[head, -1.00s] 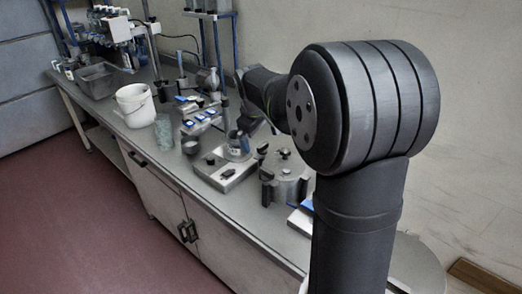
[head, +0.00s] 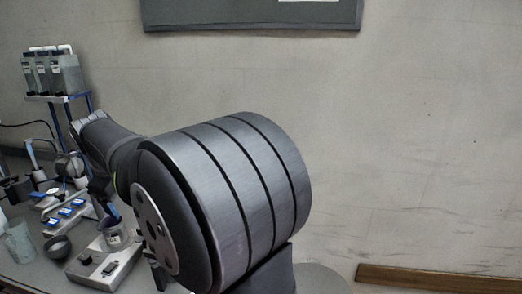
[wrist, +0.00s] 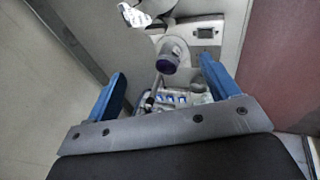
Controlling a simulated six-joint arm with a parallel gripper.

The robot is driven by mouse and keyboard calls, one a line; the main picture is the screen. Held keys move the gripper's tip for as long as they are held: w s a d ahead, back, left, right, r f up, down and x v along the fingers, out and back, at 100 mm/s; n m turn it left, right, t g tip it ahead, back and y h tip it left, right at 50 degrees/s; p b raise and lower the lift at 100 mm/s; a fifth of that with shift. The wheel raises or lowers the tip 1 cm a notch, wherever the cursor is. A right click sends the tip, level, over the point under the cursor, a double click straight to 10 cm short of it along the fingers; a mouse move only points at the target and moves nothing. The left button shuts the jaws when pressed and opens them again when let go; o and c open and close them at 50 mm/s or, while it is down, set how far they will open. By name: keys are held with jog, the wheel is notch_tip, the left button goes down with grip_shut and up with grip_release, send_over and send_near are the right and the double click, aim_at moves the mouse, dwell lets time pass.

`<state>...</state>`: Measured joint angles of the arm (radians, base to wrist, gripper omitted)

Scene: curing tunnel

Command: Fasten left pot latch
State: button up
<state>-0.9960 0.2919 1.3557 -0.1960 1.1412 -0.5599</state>
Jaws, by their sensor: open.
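My gripper (wrist: 165,88) is open in the wrist view, with its two blue fingers spread wide and nothing clearly held between them. I cannot make out the pot or its left latch in either current view. In the head view my large arm joint covers the part of the bench where the pot could be, and only small dark parts I cannot identify show at its lower left edge. The gripper's fingertips are not clear in the head view.
A cup with purple contents (head: 115,236) stands by a grey hotplate-like box (head: 104,267); the cup also shows in the wrist view (wrist: 168,60). Blue-topped pieces (head: 68,212), a small dark bowl (head: 58,247) and a cloudy beaker (head: 19,243) are left. A wall stands behind.

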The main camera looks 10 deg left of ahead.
jog(key=c, duration=0.9)
jog(key=w+a+f+m, duration=0.1)
jog(key=w+f+m, duration=0.1)
jog(key=f+m, duration=0.3)
jog(key=w+a+f+m+h, duration=0.1)
jog(key=w+f+m, duration=0.1)
jog(key=f+m, duration=0.3)
jog(key=w+a+f+m+h, duration=0.1)
jog(key=w+f+m, duration=0.2)
jog(key=f+m, duration=0.2)
jog(key=shift+a+f+m, duration=0.1)
jog(key=shift+a+m, duration=0.1)
jog(key=shift+m, duration=0.65)
jog(key=shift+a+f+m, duration=0.1)
jog(key=shift+a+m, duration=0.1)
jog(key=shift+m, duration=0.65)
jog(key=shift+s+r, duration=0.1)
grip_shut()
